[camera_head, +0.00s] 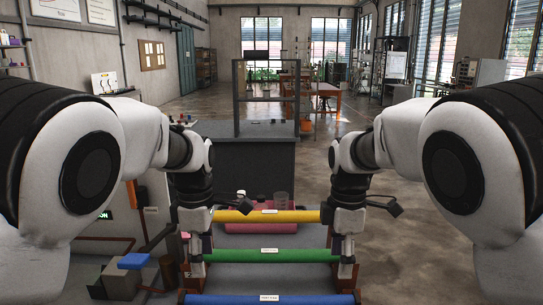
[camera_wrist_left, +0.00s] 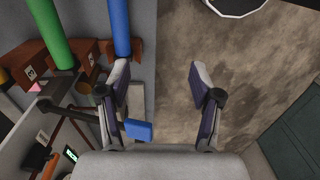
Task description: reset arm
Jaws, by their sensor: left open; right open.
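In the head view my left gripper (camera_head: 196,262) hangs down at the left ends of the coloured rolls, and my right gripper (camera_head: 345,262) hangs down at their right ends. The left wrist view shows my left gripper (camera_wrist_left: 157,85) with its two fingers wide apart and nothing between them. Bare floor shows below the gap. The right fingertips are small in the head view, and I see nothing held there. Both arms reach forward and down, roughly mirrored.
Yellow (camera_head: 265,216), green (camera_head: 270,256) and blue (camera_head: 272,299) rolls lie crosswise in front of me. A blue block (camera_head: 133,260) sits at the left. A grey counter (camera_head: 250,165) stands behind. Open floor (camera_head: 420,240) lies right.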

